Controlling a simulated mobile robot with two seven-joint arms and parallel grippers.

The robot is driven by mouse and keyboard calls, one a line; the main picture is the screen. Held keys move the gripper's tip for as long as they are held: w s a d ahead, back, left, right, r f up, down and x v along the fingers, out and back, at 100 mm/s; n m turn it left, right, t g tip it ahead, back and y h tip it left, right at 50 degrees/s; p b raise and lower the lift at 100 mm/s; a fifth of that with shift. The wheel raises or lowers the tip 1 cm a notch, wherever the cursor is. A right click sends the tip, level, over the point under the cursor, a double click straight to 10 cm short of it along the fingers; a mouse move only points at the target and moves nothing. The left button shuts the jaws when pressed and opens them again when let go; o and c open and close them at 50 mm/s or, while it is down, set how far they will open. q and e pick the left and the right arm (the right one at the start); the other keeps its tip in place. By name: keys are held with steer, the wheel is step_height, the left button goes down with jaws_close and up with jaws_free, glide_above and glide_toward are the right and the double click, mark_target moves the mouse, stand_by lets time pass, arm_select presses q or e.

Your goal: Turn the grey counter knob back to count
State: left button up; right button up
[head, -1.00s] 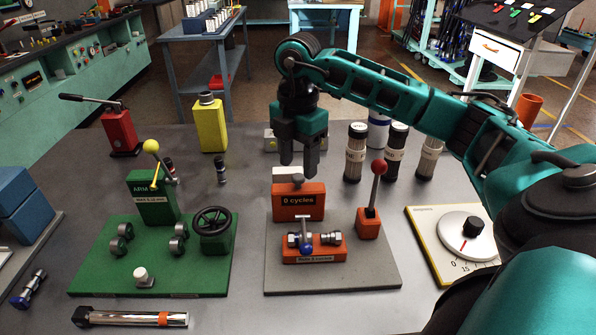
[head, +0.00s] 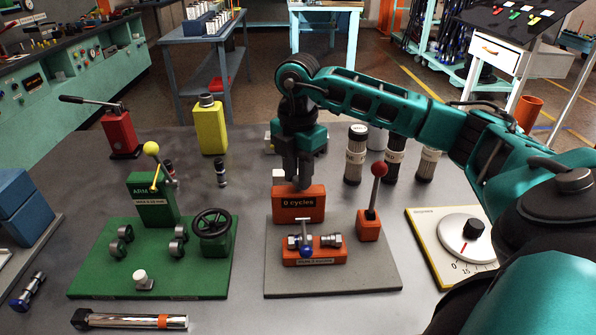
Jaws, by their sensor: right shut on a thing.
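The orange counter box (head: 298,206) stands at the back of a grey base plate and reads "0 cycles". My right gripper (head: 299,184) comes down from above onto the top of this box. It is shut on the grey counter knob, which the fingers hide almost wholly, so its turn angle cannot be told. A pale block (head: 278,176) shows just left of the fingers, behind the box. My left gripper is not in view.
On the same grey plate (head: 374,279) stand a red-ball lever (head: 379,170) and an orange block with metal fittings (head: 314,256). A green rig (head: 150,260) is to the left, a dial panel (head: 463,237) to the right. Dark cylinders (head: 396,150) stand behind.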

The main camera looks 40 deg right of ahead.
jaws_close()
